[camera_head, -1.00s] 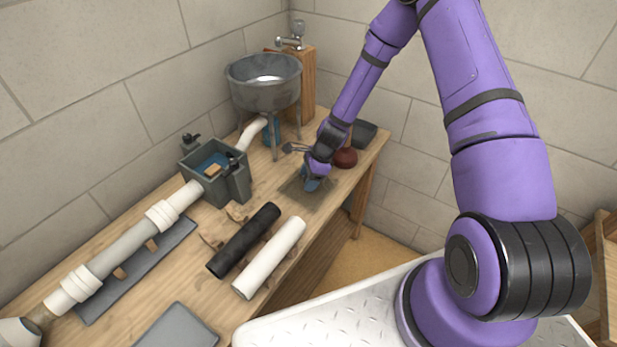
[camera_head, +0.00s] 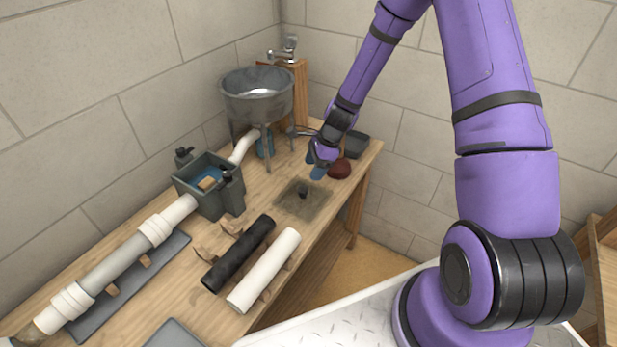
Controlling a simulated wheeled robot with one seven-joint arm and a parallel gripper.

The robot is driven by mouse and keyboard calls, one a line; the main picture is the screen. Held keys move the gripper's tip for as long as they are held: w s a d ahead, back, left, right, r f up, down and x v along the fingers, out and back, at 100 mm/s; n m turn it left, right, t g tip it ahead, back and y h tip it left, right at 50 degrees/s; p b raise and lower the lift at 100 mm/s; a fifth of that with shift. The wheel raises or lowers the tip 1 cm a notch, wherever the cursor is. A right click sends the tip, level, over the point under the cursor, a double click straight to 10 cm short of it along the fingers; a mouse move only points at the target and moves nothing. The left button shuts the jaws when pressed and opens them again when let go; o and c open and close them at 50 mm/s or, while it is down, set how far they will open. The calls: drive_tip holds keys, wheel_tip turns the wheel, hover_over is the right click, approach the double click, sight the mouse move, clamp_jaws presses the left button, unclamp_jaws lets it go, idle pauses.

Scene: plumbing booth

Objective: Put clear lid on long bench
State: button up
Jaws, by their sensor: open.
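The clear lid (camera_head: 291,199), a see-through square plate with a small dark knob, lies flat on the wooden long bench (camera_head: 183,303), near its front edge. My gripper (camera_head: 318,172) is open and empty. It is beyond the lid, up and to the right of the knob in the picture, apart from it. The whole lid shows, with nothing on it.
A grey box (camera_head: 212,187) with blue water stands left of the lid, and a metal basin (camera_head: 258,97) on legs stands behind. Black pipe (camera_head: 238,255) and white pipe (camera_head: 264,270) lie nearer. A red plunger cup (camera_head: 340,169) and dark tray (camera_head: 356,145) are close to my gripper.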

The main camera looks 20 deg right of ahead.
drive_tip(key=shift+v, duration=1.35)
drive_tip(key=s+r+n+t+h, duration=0.1)
drive_tip(key=s+r+n, duration=0.35)
drive_tip(key=r, duration=0.75)
drive_tip(key=s+r+n+t+h, duration=0.15)
drive_tip(key=s+r+n, duration=0.35)
drive_tip(key=r, duration=0.8)
drive_tip(key=s+d+r+n+t+h, duration=0.1)
drive_tip(key=s+r+n, duration=0.4)
drive_tip(key=s, duration=0.5)
drive_tip(key=s+d+r+n+t+h, duration=0.1)
drive_tip(key=s+r+n, duration=0.4)
drive_tip(key=s+r, duration=0.3)
drive_tip(key=s, duration=0.3)
drive_tip(key=shift+r, duration=0.3)
